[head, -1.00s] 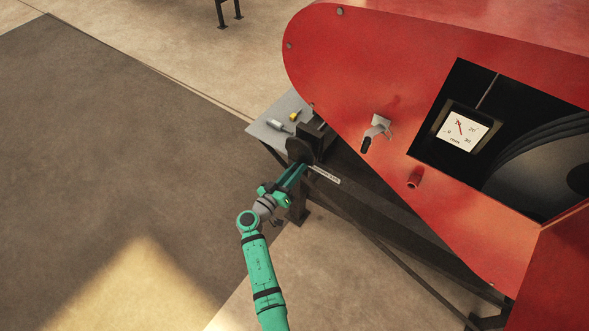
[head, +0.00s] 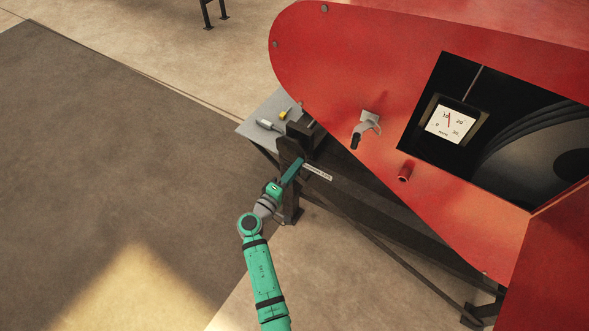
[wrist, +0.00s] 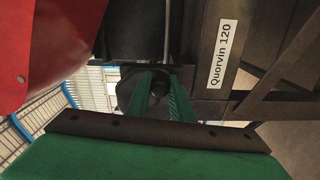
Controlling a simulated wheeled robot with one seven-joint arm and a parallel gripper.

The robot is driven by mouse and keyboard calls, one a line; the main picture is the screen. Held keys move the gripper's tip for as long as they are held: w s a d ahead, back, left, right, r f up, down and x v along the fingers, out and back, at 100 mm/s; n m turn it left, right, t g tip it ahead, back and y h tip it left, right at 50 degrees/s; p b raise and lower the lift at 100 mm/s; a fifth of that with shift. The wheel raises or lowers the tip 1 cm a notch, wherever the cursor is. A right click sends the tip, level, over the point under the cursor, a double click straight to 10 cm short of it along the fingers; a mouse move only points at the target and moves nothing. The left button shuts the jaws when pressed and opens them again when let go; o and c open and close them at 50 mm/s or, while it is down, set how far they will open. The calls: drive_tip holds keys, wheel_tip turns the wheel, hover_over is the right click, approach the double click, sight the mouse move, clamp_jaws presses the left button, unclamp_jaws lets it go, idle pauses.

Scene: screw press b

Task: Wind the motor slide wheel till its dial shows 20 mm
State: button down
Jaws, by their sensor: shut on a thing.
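The dial (head: 451,120) sits in the dark opening of the red guard. Its red needle stands nearly upright, between the 10 and 20 marks and nearer 10. The motor slide wheel (head: 286,152) is dark and small in the head view, partly behind my gripper. In the wrist view the wheel (wrist: 128,90) is a dark disc behind my fingers. My gripper (head: 298,166) reaches up to it. In the wrist view my gripper (wrist: 160,92) is shut with its green fingers around a dark round knob (wrist: 158,78) on the wheel.
A grey shelf (head: 255,130) holds small tools. A "Quorvin 120" label (wrist: 223,54) marks the dark frame. Floor at left is clear.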

sight(299, 150)
drive_tip(key=n, duration=0.2)
drive_tip(key=r+n, duration=0.1)
drive_tip(key=shift+s+d+r+n, duration=0.1)
drive_tip(key=shift+d+r+n, duration=0.05)
drive_tip(key=shift+r+n, duration=0.2)
drive_tip(key=n, duration=0.1)
drive_tip(key=r+n, duration=0.1)
drive_tip(key=n, duration=0.2)
drive_tip(key=r+n, duration=0.1)
drive_tip(key=n, duration=0.1)
drive_tip(key=shift+w+a+r, duration=0.2)
drive_tip(key=shift+a+r, duration=0.05)
drive_tip(key=shift+a, duration=0.05)
drive_tip(key=shift+w+a+r+n, duration=0.2)
drive_tip(key=shift+r+n, duration=0.1)
drive_tip(key=shift+n, duration=0.7)
drive_tip(key=shift+w+a+r+n, duration=0.15)
drive_tip(key=shift+r+n, duration=0.15)
drive_tip(key=shift+n, duration=0.65)
drive_tip(key=c, duration=1.6)
unclamp_jaws()
drive_tip(key=shift+o, duration=0.2)
drive_tip(key=v, duration=1.1)
